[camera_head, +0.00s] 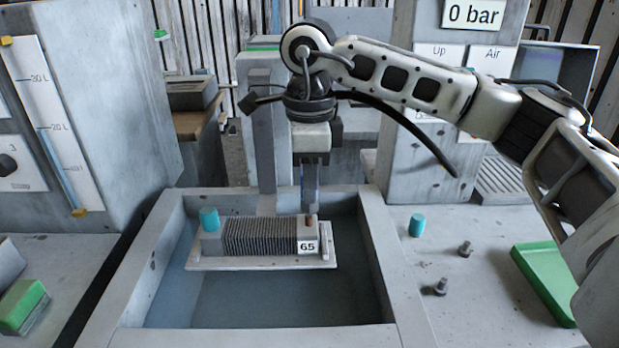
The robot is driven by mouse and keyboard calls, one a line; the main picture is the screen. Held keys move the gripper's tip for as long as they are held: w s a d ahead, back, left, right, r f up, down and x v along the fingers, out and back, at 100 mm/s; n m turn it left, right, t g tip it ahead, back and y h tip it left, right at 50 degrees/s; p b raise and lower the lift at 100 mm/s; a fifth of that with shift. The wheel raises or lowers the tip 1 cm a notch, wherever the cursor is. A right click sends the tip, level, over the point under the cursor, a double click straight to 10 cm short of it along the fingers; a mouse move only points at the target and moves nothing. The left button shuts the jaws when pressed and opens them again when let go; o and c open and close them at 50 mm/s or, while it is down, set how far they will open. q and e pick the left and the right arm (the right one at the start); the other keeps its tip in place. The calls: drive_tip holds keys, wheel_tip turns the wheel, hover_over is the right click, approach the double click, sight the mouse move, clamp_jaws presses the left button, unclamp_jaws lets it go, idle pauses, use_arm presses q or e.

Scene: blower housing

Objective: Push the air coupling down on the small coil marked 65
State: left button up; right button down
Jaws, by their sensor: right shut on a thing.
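The small coil (260,236), with a ribbed grey body and a white label reading 65 (308,247), lies on a pale plate (255,263) in the basin. A teal cap (209,219) sits on its left end. My right gripper (311,208) points straight down over the coil's right end, shut on a small brownish piece (311,220), apparently the air coupling. The jaws hide most of it, and I cannot tell how far down it sits. My left gripper is not in view.
The grey basin rim (385,265) surrounds the coil. On the right bench stand another teal cap (416,225), two dark bolt-like pieces (440,286) and a green tray (545,280). A black hose (400,118) hangs below my right arm. The display (474,15) reads 0 bar.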

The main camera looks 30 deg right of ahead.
drive_tip(key=shift+f, duration=0.15)
use_arm(q)
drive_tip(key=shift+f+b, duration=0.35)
drive_tip(key=shift+b, duration=0.2)
use_arm(e)
drive_tip(key=shift+f, duration=0.55)
use_arm(q)
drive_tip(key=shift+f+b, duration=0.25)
drive_tip(key=shift+b, duration=0.2)
use_arm(e)
drive_tip(key=shift+f, duration=0.5)
use_arm(q)
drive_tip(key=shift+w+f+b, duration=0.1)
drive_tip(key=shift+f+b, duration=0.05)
drive_tip(key=shift+b, duration=0.25)
use_arm(e)
drive_tip(key=shift+f, duration=0.4)
drive_tip(key=c, duration=1.1)
unclamp_jaws()
